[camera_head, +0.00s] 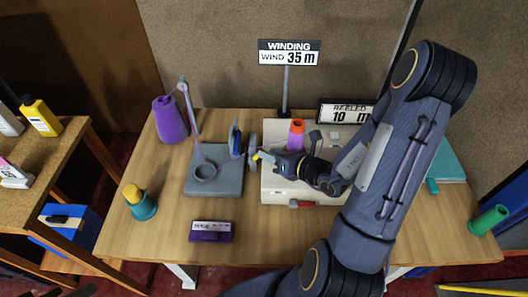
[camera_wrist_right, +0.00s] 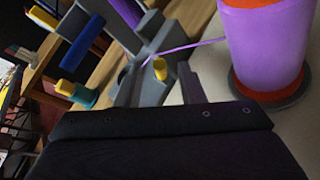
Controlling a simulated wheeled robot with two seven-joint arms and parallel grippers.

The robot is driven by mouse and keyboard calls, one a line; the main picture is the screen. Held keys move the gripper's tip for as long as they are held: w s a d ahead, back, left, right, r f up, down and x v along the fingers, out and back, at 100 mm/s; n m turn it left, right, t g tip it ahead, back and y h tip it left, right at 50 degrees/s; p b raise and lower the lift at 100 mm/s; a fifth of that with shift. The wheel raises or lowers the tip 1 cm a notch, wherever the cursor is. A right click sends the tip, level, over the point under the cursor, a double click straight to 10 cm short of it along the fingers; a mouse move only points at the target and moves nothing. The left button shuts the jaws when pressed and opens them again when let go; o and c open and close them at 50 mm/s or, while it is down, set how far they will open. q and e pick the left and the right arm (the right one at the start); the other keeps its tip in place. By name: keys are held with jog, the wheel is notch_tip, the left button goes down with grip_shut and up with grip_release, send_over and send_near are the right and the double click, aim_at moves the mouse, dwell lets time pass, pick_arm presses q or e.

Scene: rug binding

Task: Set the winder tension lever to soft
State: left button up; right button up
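The winder has a cream base (camera_head: 277,187) with a purple-wound orange spool (camera_head: 297,139) on it; the spool stands large at the right of the right wrist view (camera_wrist_right: 262,45). A small yellow-tipped piece (camera_wrist_right: 160,69), which may be the tension lever's end, shows between the fingers of my right gripper (camera_wrist_right: 163,88). The fingers are apart, with gaps beside the yellow tip; I cannot tell whether they touch it. In the head view the right gripper (camera_head: 264,157) is left of the spool, and its own links partly hide the winder. No soft marking is readable. My left gripper is not in view.
A grey yarn stand (camera_head: 215,183) with a blue upright piece (camera_head: 235,141) is left of the winder. A purple cone (camera_head: 169,121), teal-and-yellow cone (camera_head: 140,203) and purple box (camera_head: 211,232) stand around it. A red-handled tool (camera_head: 301,204) lies at the winder's front. Signs stand behind.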

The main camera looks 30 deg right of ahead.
aim_at(254, 148)
jog(key=shift+x, duration=1.2)
grip_shut()
jog(key=shift+w+a+r+n+g+h+p, duration=0.2)
jog(key=shift+a+r+n+g+h+p, duration=0.1)
jog(key=shift+r+h+p, duration=0.1)
jog(key=shift+w+a+n+g+h, duration=0.15)
jog(key=shift+a+n+g+h, duration=0.15)
jog(key=shift+g+h, duration=0.15)
grip_release()
